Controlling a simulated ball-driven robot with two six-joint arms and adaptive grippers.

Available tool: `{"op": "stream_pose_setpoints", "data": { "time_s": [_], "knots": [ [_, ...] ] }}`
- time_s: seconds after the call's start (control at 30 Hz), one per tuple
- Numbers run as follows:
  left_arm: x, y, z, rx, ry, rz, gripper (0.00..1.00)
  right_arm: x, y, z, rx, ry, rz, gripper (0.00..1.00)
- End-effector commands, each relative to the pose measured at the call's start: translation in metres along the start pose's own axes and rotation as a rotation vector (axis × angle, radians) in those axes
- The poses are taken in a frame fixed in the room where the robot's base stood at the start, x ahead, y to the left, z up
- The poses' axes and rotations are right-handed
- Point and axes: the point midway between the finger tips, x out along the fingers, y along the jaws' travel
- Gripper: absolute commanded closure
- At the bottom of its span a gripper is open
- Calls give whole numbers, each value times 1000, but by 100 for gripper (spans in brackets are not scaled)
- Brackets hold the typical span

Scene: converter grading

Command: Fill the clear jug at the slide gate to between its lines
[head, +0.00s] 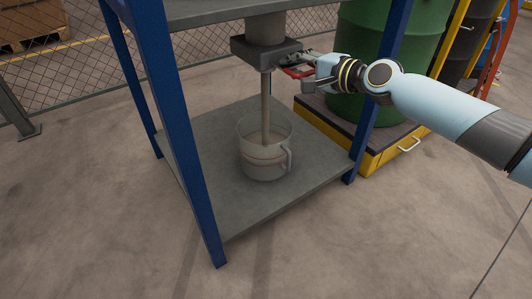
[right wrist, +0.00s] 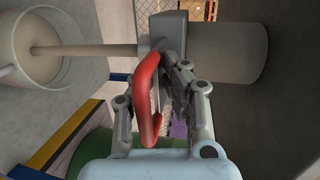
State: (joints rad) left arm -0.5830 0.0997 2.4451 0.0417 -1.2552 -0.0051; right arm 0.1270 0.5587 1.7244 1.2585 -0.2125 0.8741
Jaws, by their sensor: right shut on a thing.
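The clear jug (head: 262,172) stands upright on the lower shelf of the blue-legged stand, handle to the right. The slide gate (head: 266,49) is a dark block under a grey spout above it. A thin grey-brown stream (head: 265,105) runs from the gate into the jug. Faint reddish lines ring the jug; the exact fill level against them is hard to tell. My right gripper (head: 304,68) is shut on the gate's red handle (head: 296,72). The handle (right wrist: 148,95), stream (right wrist: 85,49) and jug (right wrist: 22,70) also show in the right wrist view. My left gripper is out of view.
The grey shelf (head: 225,205) is bare around the jug. Blue legs (head: 183,130) frame it. A green drum (head: 375,60) stands on a yellow-edged platform (head: 385,155) at right. A mesh fence (head: 100,50) runs behind. The front floor is clear.

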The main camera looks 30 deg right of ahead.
Motion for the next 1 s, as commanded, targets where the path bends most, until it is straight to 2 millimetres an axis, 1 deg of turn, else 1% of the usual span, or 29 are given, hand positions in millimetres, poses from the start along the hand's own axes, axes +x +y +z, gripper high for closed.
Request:
{"op": "stream_pose_setpoints", "data": {
  "time_s": [0.03,0.2,0.23,0.43,0.67,0.77,0.87,1.0],
  "knots": [
    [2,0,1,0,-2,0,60,3,6,0,9,-1,11,100],
    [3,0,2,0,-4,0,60,12,5,-2,9,-1,12,100],
    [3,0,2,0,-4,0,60,13,5,-2,9,-1,13,92],
    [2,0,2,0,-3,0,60,12,2,-2,5,-1,9,66],
    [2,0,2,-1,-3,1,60,12,0,-2,2,0,4,66],
    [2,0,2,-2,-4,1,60,8,0,-2,1,0,5,66],
    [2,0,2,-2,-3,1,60,-5,1,-3,-3,0,7,66],
    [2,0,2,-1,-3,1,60,-34,2,-2,-5,-2,11,66]
  ]
}}
